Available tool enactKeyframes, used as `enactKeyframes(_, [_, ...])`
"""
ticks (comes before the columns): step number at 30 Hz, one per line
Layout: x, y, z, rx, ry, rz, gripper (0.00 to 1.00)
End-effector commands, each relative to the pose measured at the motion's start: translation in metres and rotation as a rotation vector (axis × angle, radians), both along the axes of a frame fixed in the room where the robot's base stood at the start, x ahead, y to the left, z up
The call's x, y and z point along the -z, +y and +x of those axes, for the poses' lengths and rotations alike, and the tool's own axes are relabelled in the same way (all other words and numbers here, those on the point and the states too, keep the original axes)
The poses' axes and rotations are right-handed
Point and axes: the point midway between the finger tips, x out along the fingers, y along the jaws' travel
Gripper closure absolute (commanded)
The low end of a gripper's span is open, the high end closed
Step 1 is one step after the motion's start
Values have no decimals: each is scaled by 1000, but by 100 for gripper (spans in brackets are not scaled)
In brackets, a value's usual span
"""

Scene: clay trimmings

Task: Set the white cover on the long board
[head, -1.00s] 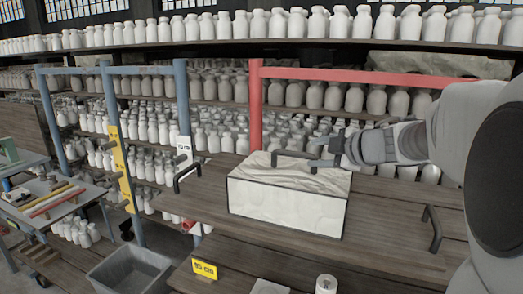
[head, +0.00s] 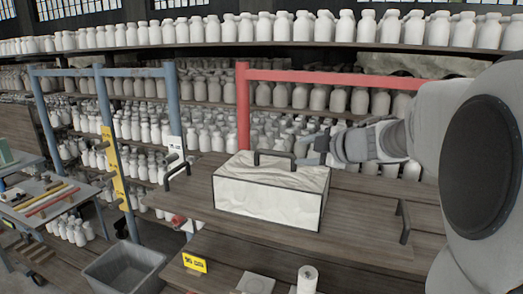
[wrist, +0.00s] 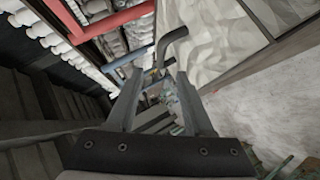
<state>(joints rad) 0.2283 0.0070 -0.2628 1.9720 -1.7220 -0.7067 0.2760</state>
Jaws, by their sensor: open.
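The white cover (head: 265,204) is a pale box with dark edges and a dark arched handle (head: 275,154) on top. In the head view it appears to rest upright on the long brown board (head: 365,215), between the board's two dark end handles. My gripper (head: 303,152) is open and empty, just right of the cover's handle and above the cover's top. In the wrist view my open fingers (wrist: 159,75) point past the grey cover handle (wrist: 173,38), and the cover's wrinkled top (wrist: 212,40) lies to their right. The cover hides the middle of the board.
A red frame (head: 243,110) stands behind the board, and a blue frame (head: 172,100) to its left. Shelves of pale bottles (head: 330,97) fill the back. A grey bin (head: 122,268), a yellow sign (head: 194,263) and a white cylinder (head: 307,279) are in front, lower down.

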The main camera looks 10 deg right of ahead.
Motion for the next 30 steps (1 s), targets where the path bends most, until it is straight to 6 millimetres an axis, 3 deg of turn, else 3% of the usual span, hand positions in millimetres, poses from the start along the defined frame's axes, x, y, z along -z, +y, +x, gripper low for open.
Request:
enactKeyframes(4, [-9, 0, 0, 36, -26, 14, 48])
enactKeyframes(8, [-35, -3, -5, 176, -97, 76, 48])
enactKeyframes(12, [-57, -12, -30, 412, -147, 200, 48])
enactKeyframes(14, [-57, -15, -46, 512, -139, 263, 48])
enactKeyframes(17, [-45, -16, -78, 668, -85, 369, 48])
enactKeyframes(20, [-20, -7, -116, 803, 17, 475, 48])
enactKeyframes(27, [59, 52, -218, 998, 401, 682, 48])
enactKeyframes(30, [83, 80, -253, 1021, 552, 731, 48])
